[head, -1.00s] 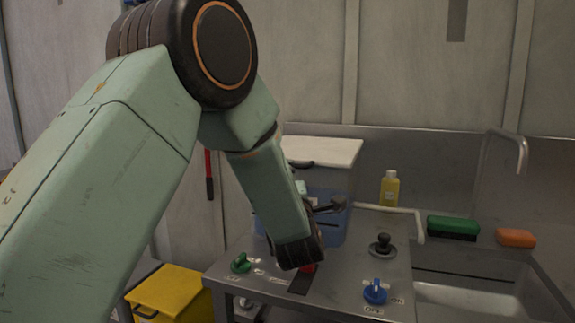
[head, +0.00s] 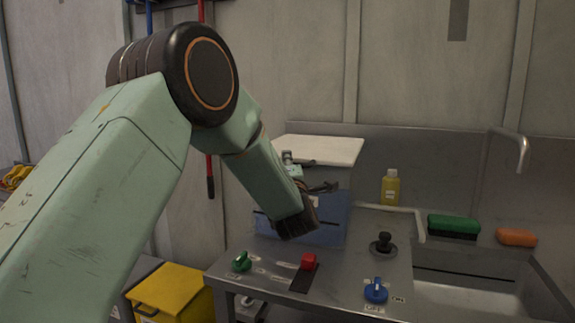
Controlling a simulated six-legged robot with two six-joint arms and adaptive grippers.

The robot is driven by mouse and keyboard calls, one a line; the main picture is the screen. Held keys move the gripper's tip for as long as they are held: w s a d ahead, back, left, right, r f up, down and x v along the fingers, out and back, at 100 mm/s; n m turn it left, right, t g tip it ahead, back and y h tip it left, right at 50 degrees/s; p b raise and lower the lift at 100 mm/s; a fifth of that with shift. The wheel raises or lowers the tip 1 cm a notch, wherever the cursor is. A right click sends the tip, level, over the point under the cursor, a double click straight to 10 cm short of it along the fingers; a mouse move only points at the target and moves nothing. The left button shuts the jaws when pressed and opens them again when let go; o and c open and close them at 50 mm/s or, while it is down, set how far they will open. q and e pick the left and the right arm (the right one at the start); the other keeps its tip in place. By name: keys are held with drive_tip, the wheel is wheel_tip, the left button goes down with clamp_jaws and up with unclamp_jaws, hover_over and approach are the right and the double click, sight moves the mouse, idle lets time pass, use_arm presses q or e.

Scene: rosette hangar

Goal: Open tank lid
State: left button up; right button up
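The tank (head: 333,215) is a blue-tinted see-through box at the back of the metal counter. Its flat white lid (head: 325,149) lies on top and looks closed. A handle at the lid's front edge is partly hidden by my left arm. My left gripper (head: 328,187) is in front of the tank, just below the lid's front edge. Its fingers are dark and mostly hidden by the wrist, so I cannot tell whether they are open or touching the tank. My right gripper is not in view.
On the counter are a green knob (head: 241,262), a red button (head: 309,261), a blue knob (head: 376,291) and a black joystick (head: 383,243). A yellow bottle (head: 390,188), green brush (head: 453,226), orange sponge (head: 516,237) and sink (head: 470,295) are right. A yellow bin (head: 170,293) stands lower left.

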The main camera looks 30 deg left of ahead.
use_arm(q)
drive_tip(key=shift+w+d, duration=0.15)
drive_tip(key=shift+d, duration=0.1)
clamp_jaws()
drive_tip(key=shift+a, duration=0.1)
drive_tip(key=shift+r, duration=0.1)
